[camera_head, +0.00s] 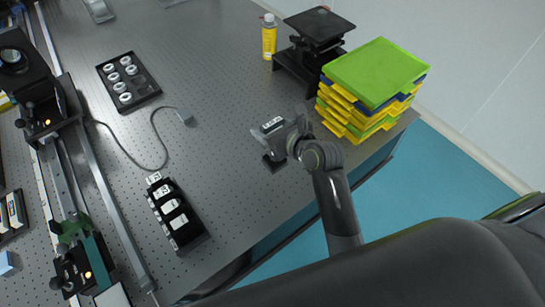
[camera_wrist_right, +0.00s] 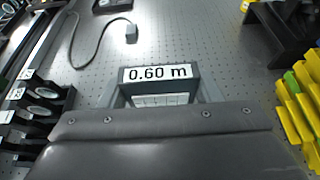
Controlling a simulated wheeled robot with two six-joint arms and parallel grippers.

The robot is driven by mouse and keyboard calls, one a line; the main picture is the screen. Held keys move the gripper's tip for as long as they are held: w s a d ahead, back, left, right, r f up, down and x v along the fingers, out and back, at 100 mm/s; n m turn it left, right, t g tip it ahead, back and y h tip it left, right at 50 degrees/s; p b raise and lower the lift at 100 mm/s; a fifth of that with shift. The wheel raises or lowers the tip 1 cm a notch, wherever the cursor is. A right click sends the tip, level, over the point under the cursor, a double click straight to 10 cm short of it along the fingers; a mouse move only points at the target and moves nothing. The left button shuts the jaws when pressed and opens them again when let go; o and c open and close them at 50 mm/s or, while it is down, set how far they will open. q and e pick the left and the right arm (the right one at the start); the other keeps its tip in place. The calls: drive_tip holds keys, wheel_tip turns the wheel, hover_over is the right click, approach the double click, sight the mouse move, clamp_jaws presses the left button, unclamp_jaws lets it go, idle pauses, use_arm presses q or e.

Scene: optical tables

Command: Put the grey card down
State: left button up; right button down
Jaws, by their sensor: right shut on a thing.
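My right gripper (camera_head: 273,142) is shut on a grey block-like piece with a white "0.60 m" label (camera_wrist_right: 158,73), which I take to be the grey card. In the head view the labelled top (camera_head: 272,124) shows between the fingers, over the perforated table near its front edge. A small dark square (camera_head: 275,162) shows just below the gripper; I cannot tell whether it is the card's foot or a separate thing, nor whether the card touches the table. The right gripper's fingers also show in the wrist view (camera_wrist_right: 158,95). My left gripper is out of view.
A stack of yellow, blue and green trays (camera_head: 378,72) stands close to the right of my gripper. A black stand (camera_head: 318,30) and a yellow bottle (camera_head: 269,38) are behind. A black rack (camera_head: 178,215) of labelled pieces and a cable (camera_head: 150,165) lie left. The table between is bare.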

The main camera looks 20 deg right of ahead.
drive_tip(key=shift+f, duration=3.55)
drive_tip(key=shift+c, duration=2.2)
unclamp_jaws()
drive_tip(key=shift+f, duration=0.15)
